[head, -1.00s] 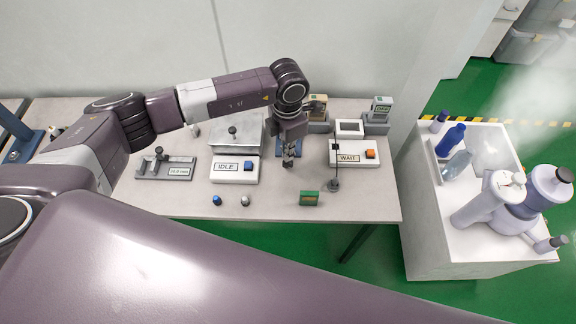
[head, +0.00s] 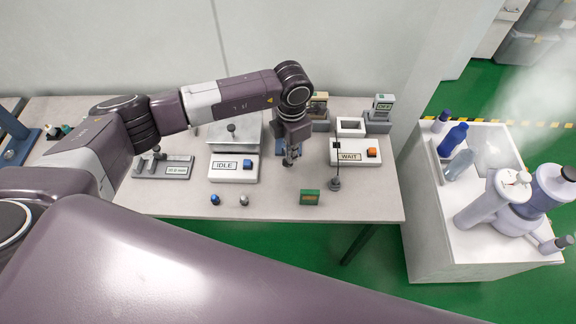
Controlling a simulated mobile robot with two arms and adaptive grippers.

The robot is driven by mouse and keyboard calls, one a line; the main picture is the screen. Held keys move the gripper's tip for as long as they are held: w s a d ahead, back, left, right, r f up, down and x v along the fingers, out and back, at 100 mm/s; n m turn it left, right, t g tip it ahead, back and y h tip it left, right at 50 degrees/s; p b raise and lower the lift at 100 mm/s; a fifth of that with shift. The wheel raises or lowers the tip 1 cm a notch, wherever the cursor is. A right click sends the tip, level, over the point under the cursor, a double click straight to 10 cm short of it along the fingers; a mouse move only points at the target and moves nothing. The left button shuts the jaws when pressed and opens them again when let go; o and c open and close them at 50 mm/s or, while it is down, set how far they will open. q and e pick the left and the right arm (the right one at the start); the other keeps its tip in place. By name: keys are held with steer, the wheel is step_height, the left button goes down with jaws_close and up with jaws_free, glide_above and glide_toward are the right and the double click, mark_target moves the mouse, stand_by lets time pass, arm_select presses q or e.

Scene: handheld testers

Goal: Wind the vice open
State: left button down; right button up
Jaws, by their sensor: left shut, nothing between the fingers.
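My left gripper (head: 290,157) reaches down from the left arm over the back middle of the table. Its fingers are shut with nothing between them. A small blue part (head: 262,157), perhaps the vice, shows just left of the gripper and is mostly hidden behind it and the arm. I cannot make out its jaws or handle, nor whether the gripper touches it. A grey fixture (head: 178,168) with a dark knob and a small label stands further left on the table. My right gripper is not in view.
The IDLE tester (head: 226,172) stands left of the gripper, the WAIT tester (head: 345,156) right of it. A small green block (head: 309,198) and two small knobs (head: 215,199) lie nearer. The table's front strip is clear. A white cabinet (head: 425,240) with bottles stands right.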

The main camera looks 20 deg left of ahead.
arm_select(q)
steer(key=shift+s+a+f, duration=0.35)
steer(key=shift+s+f, duration=0.05)
stand_by(0.4)
steer(key=shift+s+a+b, duration=0.2)
steer(key=shift+a+b, duration=0.3)
steer(key=shift+a, duration=0.1)
stand_by(0.9)
steer(key=shift+r, duration=0.1)
steer(key=shift+w+r, duration=0.2)
steer(key=shift+r, duration=0.1)
steer(key=shift+r, duration=0.1)
steer(key=shift+w+d+b, duration=0.4)
steer(key=shift+w+d, duration=0.1)
steer(key=shift+d, duration=0.55)
steer(key=shift+a, duration=0.2)
